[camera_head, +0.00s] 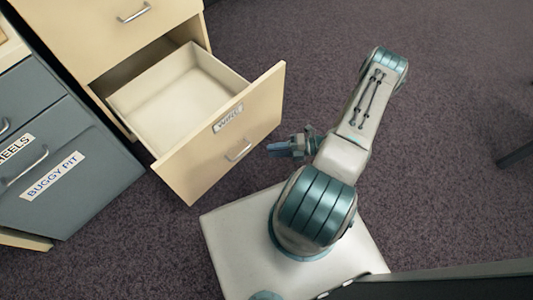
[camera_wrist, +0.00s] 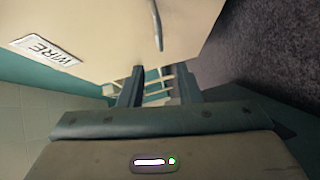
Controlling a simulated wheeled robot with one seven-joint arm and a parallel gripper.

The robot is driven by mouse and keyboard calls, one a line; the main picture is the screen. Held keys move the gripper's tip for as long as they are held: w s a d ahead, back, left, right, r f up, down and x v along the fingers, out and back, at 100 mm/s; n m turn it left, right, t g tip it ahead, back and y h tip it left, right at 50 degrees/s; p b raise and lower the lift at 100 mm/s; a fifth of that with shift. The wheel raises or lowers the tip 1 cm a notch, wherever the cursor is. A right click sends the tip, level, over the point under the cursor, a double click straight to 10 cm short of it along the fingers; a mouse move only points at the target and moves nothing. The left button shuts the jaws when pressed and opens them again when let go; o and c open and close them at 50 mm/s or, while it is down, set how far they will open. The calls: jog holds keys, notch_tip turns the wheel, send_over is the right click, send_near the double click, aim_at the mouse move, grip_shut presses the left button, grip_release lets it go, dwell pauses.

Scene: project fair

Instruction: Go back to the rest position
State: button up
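My gripper (camera_head: 284,147) is to the right of the open drawer, just off the right end of its front and apart from the handle in the head view. In the wrist view the two dark fingers of my gripper (camera_wrist: 160,88) stand apart with a gap between them, and nothing is held there.
A grey cabinet (camera_head: 75,150) with drawers labelled BUGGY PIT and WHEELS stands at the left. The cream cabinet (camera_head: 110,60) has a shut drawer above the open one. A dark object (camera_head: 515,154) is at the right edge.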

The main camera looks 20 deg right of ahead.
jog(key=shift+s+d, duration=0.15)
jog(key=shift+d, duration=0.2)
jog(key=shift+r, duration=0.1)
notch_tip(320, 180, up, 39)
jog(key=w+a+n+g+h+p, duration=0.25)
jog(key=n+g+h+p, duration=0.45)
jog(key=n+p, duration=1.15)
jog(key=s+a+r+n+t+h+p, duration=0.1)
jog(key=r+n+p, duration=0.4)
jog(key=r, duration=0.8)
jog(key=s+a+r+n+t+h+p, duration=0.1)
jog(key=s+r+n+h+p, duration=0.3)
jog(key=r+n, duration=0.6)
jog(key=s+a+r+n+t+h+p, duration=0.2)
jog(key=r+n+p, duration=0.4)
jog(key=r, duration=0.9)
jog(key=shift+s+a+r+n+h+p, duration=0.3)
jog(key=shift+s+a+n+h, duration=0.35)
jog(key=shift+s+n, duration=0.45)
